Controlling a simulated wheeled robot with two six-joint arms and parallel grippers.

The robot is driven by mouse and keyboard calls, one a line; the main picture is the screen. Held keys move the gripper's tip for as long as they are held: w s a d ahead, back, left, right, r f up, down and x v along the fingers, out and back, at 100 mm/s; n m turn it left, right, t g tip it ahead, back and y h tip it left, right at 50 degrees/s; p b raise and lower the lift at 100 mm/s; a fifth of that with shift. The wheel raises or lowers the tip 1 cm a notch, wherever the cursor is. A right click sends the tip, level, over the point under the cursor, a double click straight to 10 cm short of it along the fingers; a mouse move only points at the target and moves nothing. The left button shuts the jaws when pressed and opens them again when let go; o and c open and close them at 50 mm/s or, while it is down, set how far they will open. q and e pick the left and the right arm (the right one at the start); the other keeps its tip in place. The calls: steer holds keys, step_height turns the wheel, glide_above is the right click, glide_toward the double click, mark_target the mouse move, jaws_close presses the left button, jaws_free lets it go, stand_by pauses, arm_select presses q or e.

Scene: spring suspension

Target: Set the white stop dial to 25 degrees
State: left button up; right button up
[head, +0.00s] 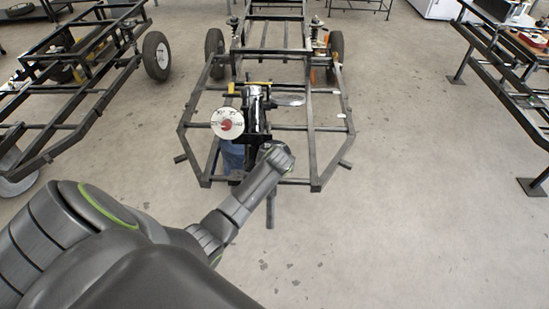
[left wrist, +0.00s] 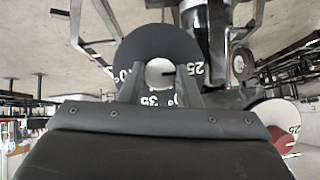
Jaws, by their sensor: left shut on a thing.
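A dark dial (left wrist: 155,45) with white numerals and a white centre knob (left wrist: 160,73) faces my left wrist camera. The fingers of my left gripper (left wrist: 160,78) stand on both sides of the white knob, shut on it. Numerals reading 25 and 35 show on the dark face; a short dark mark shows on the knob. A white dial with a red centre (head: 227,123) is left of my left wrist in the head view; it also shows at the right of the left wrist view (left wrist: 275,120), marked 25. My wrist hides the dark dial in the head view. My right gripper is not in view.
The dials are on a dark tubular frame (head: 188,110) with wheels at its far end. A blue object (head: 232,155) stands below the white dial. Other frames stand at left (head: 75,105) and right (head: 500,75). Bare concrete floor (head: 420,200) lies between them.

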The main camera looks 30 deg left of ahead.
arm_select(q)
steer(key=shift+f, duration=0.1)
steer(key=o, duration=1)
steer(key=shift+c, duration=0.2)
steer(key=p+v, duration=0.1)
steer(key=v, duration=1.6)
steer(key=shift+d, duration=0.2)
steer(key=shift+s, duration=0.15)
